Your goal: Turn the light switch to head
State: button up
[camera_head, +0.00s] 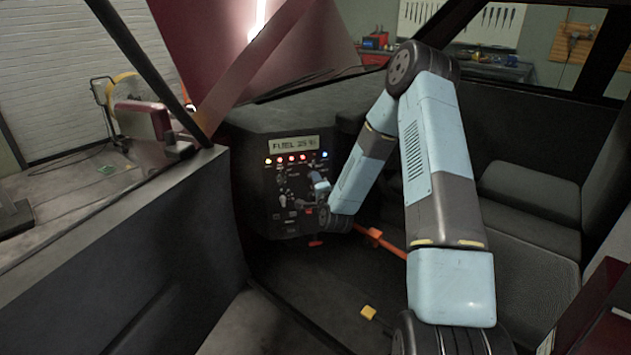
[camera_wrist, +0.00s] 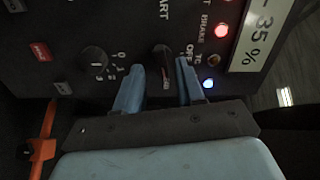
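The dark control panel (camera_head: 262,190) stands at the left of the cab and fills the top of the wrist view. A black elongated rotary knob (camera_wrist: 163,62) on it has "OFF" printed beside it; its other labels are hidden or unreadable, so I cannot confirm it is the light switch. My gripper (camera_wrist: 161,68) is at the panel with its two blue fingers apart, one on each side of this knob. Small gaps seem to show; contact is unclear. In the head view my gripper (camera_head: 320,185) is small and covers part of the controls.
A round numbered dial (camera_wrist: 93,60) sits left of the gripper. Coloured lights (camera_head: 292,157) and a text display (camera_head: 294,145) are above the controls. Seats (camera_head: 535,190) are at the right.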

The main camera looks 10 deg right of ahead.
jog(key=s, duration=1.1)
jog(key=shift+s+d+f, duration=0.1)
jog(key=s+a+r+n+g, duration=0.1)
jog(key=s+r+n+g, duration=0.2)
jog(key=r+n, duration=0.45)
jog(key=s+r+n+g, duration=0.3)
jog(key=r+n+g, duration=0.1)
jog(key=r, duration=0.7)
jog(key=s+r+n+g, duration=0.1)
jog(key=s+r, duration=0.3)
jog(key=s, duration=0.5)
jog(key=s+r+n+g, duration=0.2)
jog(key=s+r, duration=0.2)
jog(key=s, duration=0.6)
jog(key=s+r+n+g, duration=0.1)
jog(key=s+r, duration=0.3)
jog(key=s, duration=0.6)
jog(key=shift+d+g, duration=0.45)
jog(key=shift+g, duration=0.25)
